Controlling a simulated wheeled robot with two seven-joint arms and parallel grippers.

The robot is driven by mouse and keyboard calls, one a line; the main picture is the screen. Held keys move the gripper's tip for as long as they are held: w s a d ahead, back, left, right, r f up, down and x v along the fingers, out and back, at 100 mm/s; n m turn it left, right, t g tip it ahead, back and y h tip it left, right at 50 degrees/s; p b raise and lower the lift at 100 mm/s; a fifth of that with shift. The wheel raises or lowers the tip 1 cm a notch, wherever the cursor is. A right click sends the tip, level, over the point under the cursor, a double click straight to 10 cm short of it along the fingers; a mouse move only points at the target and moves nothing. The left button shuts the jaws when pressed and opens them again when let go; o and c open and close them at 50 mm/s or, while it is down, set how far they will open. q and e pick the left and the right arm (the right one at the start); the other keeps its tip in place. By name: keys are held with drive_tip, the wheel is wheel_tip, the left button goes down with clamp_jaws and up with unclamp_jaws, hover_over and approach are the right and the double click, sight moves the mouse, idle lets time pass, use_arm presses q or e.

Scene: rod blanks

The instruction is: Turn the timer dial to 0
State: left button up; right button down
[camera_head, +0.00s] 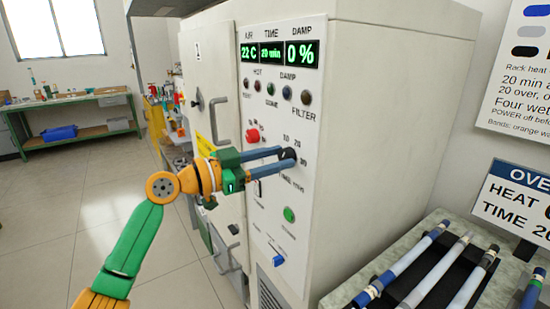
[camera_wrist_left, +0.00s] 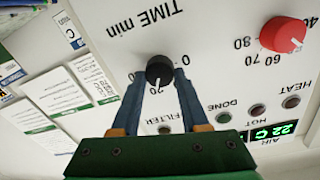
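The timer dial (camera_head: 288,154) is a small black knob on the white oven front, labelled TIME min. In the left wrist view, which is upside down, the black dial (camera_wrist_left: 159,70) has a white mark toward the 20, and a 0 lies to its right. The display (camera_head: 271,53) reads 20 min. My left gripper (camera_head: 284,157) has its two blue fingers on either side of the dial; in the wrist view the fingertips (camera_wrist_left: 159,76) flank it closely. I cannot tell whether they press on it. My right gripper is not in view.
A red knob (camera_head: 252,135) sits up and left of the dial, a green button (camera_head: 289,214) and blue switch (camera_head: 278,260) below. A door handle (camera_head: 219,120) sticks out at left. A rack of rods (camera_head: 402,264) stands at right. The floor at left is clear.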

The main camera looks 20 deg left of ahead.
use_arm(q)
clamp_jaws()
drive_tip(key=n+p, duration=0.2)
drive_tip(key=n, duration=0.3)
drive_tip(key=shift+n, duration=0.4)
drive_tip(key=n+p, duration=0.2)
drive_tip(key=n, duration=0.3)
drive_tip(key=shift+f+n+t, duration=0.1)
drive_tip(key=shift+n+t, duration=0.2)
drive_tip(key=n+p, duration=0.5)
drive_tip(key=n, duration=0.1)
drive_tip(key=shift+n, duration=0.4)
drive_tip(key=n+p, duration=0.1)
drive_tip(key=n, duration=0.1)
drive_tip(key=n+p, duration=0.2)
drive_tip(key=shift+f+t+y, duration=0.1)
drive_tip(key=shift+t+y, duration=0.2)
drive_tip(key=shift+f+n+p, duration=0.1)
drive_tip(key=shift+n+p, duration=0.7)
drive_tip(key=shift+n, duration=0.5)
